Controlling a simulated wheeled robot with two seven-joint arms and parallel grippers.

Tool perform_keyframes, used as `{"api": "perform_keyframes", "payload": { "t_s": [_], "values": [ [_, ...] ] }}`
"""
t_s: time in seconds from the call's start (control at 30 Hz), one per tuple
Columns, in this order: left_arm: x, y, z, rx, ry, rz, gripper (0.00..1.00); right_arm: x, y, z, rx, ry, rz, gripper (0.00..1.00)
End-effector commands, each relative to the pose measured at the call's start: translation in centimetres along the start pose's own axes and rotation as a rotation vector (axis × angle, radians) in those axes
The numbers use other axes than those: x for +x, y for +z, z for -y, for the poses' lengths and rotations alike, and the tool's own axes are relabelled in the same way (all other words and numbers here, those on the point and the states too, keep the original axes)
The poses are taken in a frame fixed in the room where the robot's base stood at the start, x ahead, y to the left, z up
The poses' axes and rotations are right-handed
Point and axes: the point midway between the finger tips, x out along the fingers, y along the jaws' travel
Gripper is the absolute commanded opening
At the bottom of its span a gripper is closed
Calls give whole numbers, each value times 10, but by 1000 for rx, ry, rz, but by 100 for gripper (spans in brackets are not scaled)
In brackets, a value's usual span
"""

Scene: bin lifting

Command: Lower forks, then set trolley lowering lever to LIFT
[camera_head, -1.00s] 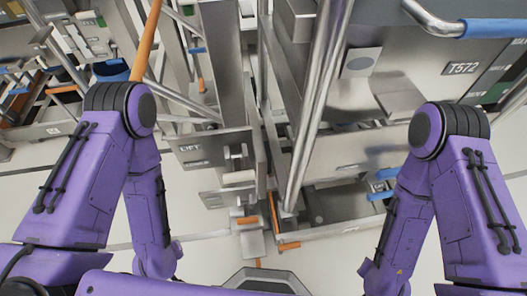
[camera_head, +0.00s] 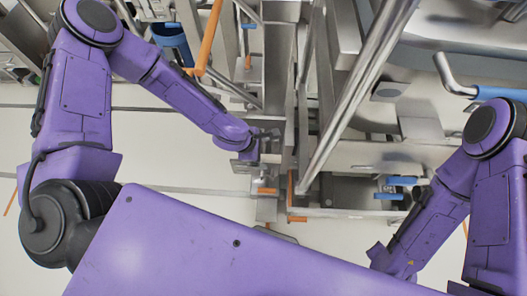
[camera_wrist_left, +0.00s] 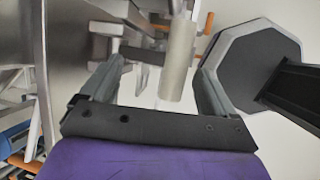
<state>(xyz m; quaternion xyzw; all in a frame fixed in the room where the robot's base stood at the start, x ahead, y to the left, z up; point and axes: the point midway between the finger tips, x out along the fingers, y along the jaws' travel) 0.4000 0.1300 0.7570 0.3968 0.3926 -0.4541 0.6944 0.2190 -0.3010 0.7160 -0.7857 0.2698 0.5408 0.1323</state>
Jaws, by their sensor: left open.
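My left gripper (camera_head: 268,140) is at the metal trolley frame in the head view, small and partly hidden by its purple wrist. In the left wrist view, the left gripper (camera_wrist_left: 160,82) is open, with its fingers either side of a pale cylindrical handle (camera_wrist_left: 178,62). The handle is nearer the right finger; contact cannot be told. I cannot tell whether it is the lowering lever. A grey plate (camera_head: 243,166) shows below the left wrist; no LIFT label is readable now. The forks cannot be made out clearly. My right gripper is out of view.
Orange pedals (camera_head: 267,191) and blue pedals (camera_head: 402,181) sit low on the metal equipment. A thick slanted steel tube (camera_head: 350,105) stands right of the left gripper. A blue cup-like holder (camera_head: 172,42) is behind the left arm. Pale floor (camera_head: 150,155) is clear at left.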

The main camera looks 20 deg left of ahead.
Motion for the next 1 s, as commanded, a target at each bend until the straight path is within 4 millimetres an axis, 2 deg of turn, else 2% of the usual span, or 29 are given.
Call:
{"api": "perform_keyframes", "payload": {
  "t_s": [0.13,0.4,0.47,0.63,0.67,1.0],
  "values": [
    [16,0,0,0,-1,-1,89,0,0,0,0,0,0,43],
    [18,0,0,1,1,0,89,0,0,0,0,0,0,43],
    [18,0,0,1,1,0,72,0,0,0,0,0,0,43],
    [18,0,0,2,0,-1,17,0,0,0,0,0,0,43],
    [18,0,0,2,-1,-1,14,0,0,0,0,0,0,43],
    [25,3,-3,22,15,0,11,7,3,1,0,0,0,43]
  ]
}}
